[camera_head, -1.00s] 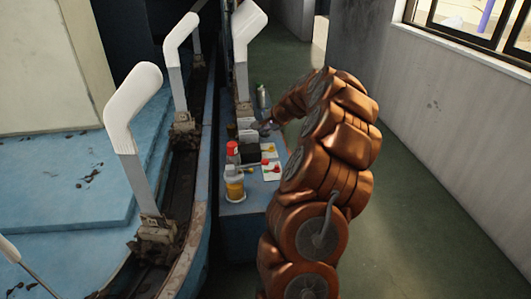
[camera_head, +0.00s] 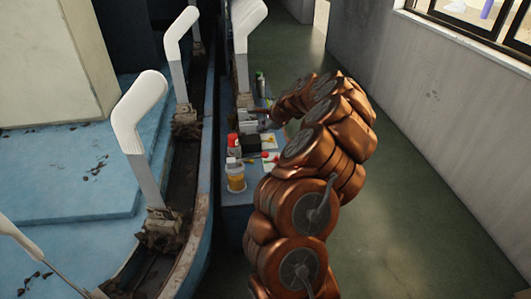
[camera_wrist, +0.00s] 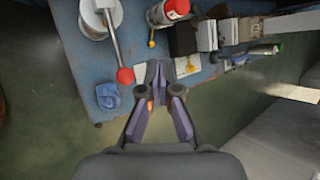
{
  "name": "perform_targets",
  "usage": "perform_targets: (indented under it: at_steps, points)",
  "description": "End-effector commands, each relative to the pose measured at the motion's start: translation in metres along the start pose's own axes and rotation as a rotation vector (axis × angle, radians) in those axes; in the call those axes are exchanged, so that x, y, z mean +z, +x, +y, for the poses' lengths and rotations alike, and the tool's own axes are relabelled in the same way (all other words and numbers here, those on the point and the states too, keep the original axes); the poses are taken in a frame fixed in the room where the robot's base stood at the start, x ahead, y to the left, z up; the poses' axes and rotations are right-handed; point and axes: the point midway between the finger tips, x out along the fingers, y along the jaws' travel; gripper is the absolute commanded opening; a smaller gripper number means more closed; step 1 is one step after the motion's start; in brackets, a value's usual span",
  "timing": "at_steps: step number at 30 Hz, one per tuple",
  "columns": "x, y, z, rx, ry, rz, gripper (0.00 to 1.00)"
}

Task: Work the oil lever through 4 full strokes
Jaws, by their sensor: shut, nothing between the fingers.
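The lever is a thin metal rod ending in a red ball (camera_wrist: 125,75), seen in the wrist view. It reaches from a round white-topped container (camera_wrist: 92,22) on the blue bench and slopes toward the picture's bottom. In the head view the red ball (camera_head: 265,155) shows beside an amber jar (camera_head: 236,180). My gripper (camera_wrist: 160,82) is shut and empty, to the right of the red ball and apart from it. In the head view my gripper is small and partly hidden by my arm.
A red-capped bottle (camera_wrist: 172,10), a black box (camera_wrist: 182,39), white boxes (camera_wrist: 207,35) and yellow knobs (camera_wrist: 190,65) on cards crowd the bench. White leg-shaped boards (camera_head: 138,112) stand left. The green floor (camera_head: 400,215) is clear at right.

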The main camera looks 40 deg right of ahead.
Motion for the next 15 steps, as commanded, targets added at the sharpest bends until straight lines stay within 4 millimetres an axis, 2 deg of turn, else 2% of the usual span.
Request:
perform_targets:
  at_steps: [8, 15]
  points:
    - [-0.004, 0.006, 0.004, 0.000, 0.000, 0.000, 0.00]
    - [-0.016, 0.023, 0.017, 0.000, 0.000, -0.001, 0.00]
